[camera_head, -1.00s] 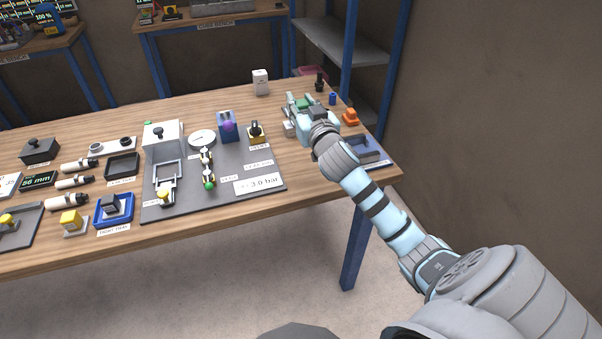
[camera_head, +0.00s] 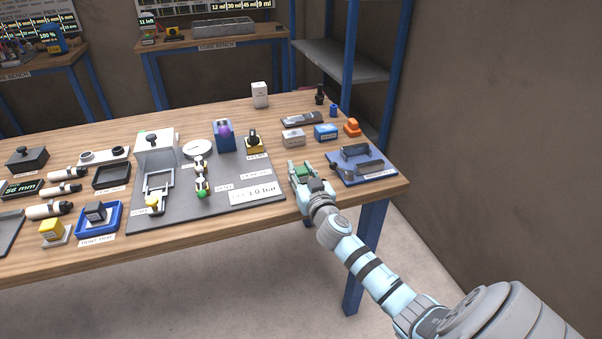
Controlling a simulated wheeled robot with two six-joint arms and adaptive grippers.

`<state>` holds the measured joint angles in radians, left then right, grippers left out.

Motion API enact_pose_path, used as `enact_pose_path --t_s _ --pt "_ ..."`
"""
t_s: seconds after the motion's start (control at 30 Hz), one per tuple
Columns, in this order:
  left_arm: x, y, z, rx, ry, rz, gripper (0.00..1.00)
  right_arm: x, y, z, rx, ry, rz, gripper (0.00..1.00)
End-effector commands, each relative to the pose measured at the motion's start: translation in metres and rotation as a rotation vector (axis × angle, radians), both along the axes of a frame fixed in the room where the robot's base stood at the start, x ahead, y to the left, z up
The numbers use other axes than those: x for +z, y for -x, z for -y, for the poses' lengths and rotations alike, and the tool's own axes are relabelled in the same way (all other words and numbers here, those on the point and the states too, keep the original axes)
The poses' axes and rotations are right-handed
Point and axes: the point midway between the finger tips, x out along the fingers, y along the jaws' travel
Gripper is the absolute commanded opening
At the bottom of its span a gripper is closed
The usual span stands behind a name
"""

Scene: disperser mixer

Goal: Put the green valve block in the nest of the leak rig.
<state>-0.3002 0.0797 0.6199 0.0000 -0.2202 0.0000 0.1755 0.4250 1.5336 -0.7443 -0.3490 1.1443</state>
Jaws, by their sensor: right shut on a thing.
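My right gripper (camera_head: 303,174) is shut on the green valve block (camera_head: 316,185), which is partly hidden by the fingers. It holds the block near the table's front edge, right of the leak rig. The leak rig is a dark grey plate (camera_head: 228,203) with a white box (camera_head: 156,149), a round gauge (camera_head: 197,149) and a bar readout. A pale metal frame (camera_head: 158,183) in front of the white box looks like the nest; I see no block in it. My left gripper is not in view.
Right of the gripper is a blue tray (camera_head: 375,174) with dark grey parts. Behind are a beige block (camera_head: 293,138), a blue block (camera_head: 325,132) and an orange part (camera_head: 352,128).

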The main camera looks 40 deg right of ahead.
Motion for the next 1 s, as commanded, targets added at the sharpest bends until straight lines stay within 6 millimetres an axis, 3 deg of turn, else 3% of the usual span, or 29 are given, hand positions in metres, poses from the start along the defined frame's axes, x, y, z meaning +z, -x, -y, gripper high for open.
enact_pose_path --t_s 0.07,0.1,0.23,0.6,0.67,0.77,1.0 --pt "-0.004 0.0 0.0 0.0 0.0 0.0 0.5 -0.003 0.0 0.0 0.0 0.0 0.001 0.0" --pt "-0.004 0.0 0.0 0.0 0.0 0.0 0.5 -0.004 0.0 0.0 0.0 0.0 0.0 0.3" --pt "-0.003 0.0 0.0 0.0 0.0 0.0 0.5 -0.002 0.0 0.0 0.0 0.0 0.0 0.49" --pt "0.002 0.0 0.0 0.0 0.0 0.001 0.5 -0.002 0.0 0.0 0.0 0.001 -0.001 0.49" --pt "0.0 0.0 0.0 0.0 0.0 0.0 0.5 -0.003 0.007 -0.002 0.0 0.001 0.0 0.49" --pt "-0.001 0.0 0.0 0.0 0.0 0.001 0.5 -0.004 0.026 -0.009 0.002 0.003 -0.001 0.49" --pt "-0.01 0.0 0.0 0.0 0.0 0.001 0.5 -0.006 0.094 -0.03 0.003 0.0 -0.002 0.49"
